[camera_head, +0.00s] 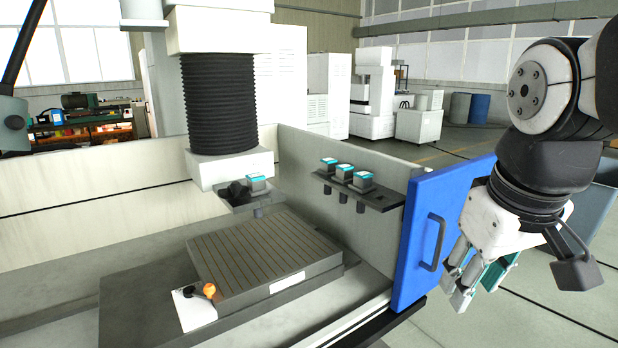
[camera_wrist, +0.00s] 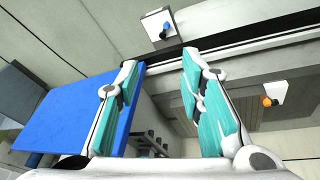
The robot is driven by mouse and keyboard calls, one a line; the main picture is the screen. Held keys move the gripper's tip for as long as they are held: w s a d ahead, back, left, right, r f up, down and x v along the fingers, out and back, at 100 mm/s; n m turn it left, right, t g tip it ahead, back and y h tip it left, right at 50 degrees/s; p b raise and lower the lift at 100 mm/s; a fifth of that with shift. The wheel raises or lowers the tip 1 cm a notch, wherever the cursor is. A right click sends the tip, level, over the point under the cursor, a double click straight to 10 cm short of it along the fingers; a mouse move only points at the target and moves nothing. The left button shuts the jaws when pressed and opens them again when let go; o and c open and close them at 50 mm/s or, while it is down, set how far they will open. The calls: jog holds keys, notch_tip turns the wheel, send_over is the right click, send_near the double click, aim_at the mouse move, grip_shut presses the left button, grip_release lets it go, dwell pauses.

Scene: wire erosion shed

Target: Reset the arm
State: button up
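My gripper (camera_head: 468,283) hangs at the right in the head view, just right of the blue door (camera_head: 418,245) with its dark handle. The fingers point down and to the left. In the wrist view my gripper (camera_wrist: 160,75) has its two teal-padded fingers spread wide with nothing between them. The blue door (camera_wrist: 75,115) lies to the left in that view, partly behind the left finger. Whether a finger touches the door cannot be told.
A slotted machine table (camera_head: 262,258) stands inside the enclosure, with an orange knob (camera_head: 209,290) at its corner. A rack with several teal-topped holders (camera_head: 344,174) is on the enclosure wall. A blue knob (camera_wrist: 166,27) shows in the wrist view.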

jog(key=s+a+f+m, duration=0.1)
jog(key=s+f, duration=0.3)
jog(key=s, duration=0.5)
jog(key=shift+s+m+t+y, duration=0.3)
jog(key=shift+m, duration=0.3)
dwell(1.1)
